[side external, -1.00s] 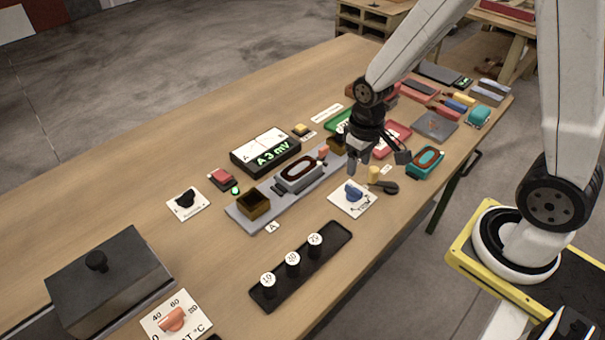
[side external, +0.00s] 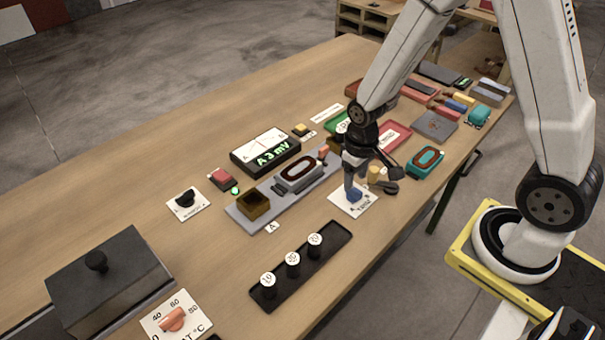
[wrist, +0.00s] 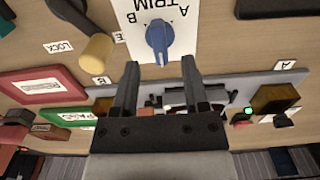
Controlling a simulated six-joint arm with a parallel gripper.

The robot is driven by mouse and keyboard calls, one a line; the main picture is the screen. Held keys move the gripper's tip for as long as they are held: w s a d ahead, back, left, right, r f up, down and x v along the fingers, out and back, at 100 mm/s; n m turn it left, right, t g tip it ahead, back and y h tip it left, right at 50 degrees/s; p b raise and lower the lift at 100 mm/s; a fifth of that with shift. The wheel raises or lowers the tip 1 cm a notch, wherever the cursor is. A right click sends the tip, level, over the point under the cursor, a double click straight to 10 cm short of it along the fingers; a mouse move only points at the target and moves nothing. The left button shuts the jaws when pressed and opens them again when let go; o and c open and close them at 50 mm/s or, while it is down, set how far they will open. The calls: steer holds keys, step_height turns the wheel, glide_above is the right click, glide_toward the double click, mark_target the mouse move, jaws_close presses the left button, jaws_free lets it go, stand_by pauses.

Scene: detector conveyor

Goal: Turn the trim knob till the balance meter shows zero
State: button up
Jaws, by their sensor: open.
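The blue trim knob (side external: 354,195) stands on a white plate marked TRIM (side external: 352,204); the knob (wrist: 159,42) also shows in the wrist view. My gripper (side external: 354,178) is right above the knob in the side view, pointing down. In the wrist view my gripper (wrist: 160,72) is open and empty, its two fingers apart with the knob just beyond the tips, roughly centred between them. I cannot tell whether the fingers reach down beside the knob. The balance meter (side external: 266,152) has a white dial face and a green readout of "A 3 mV".
A grey rail (side external: 243,215) with a dark red ring piece (side external: 298,170) lies beyond the plate. A cream post (side external: 373,174) and a dark lever stand close right of the knob. A black tray (side external: 300,265) with labelled weights lies in front.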

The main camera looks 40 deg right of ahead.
mark_target(354, 188)
steer(key=shift+f, duration=1.8)
jaws_close()
